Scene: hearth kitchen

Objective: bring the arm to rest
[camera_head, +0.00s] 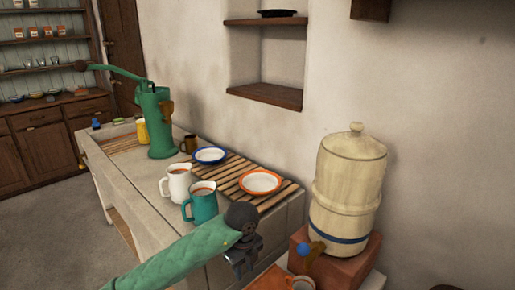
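My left arm comes in from the lower left, green with a dark wrist joint. Its dark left gripper (243,265) points downward in front of the stone counter, between the teal jug and the ceramic water crock. Its fingers look apart, with nothing seen between them. My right gripper is not in view. The teal jug (203,207) stands upright on the counter just behind my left wrist, and a white jug (178,184) stands behind it. Both have something reddish-brown inside.
A slatted rack holds an orange-rimmed plate (261,182) and a blue-rimmed plate (210,155). A green hand pump (160,125) stands farther back. The water crock (347,190) stands on a brick-red block at right, with a terracotta mug (301,284) below its tap. Open floor lies left.

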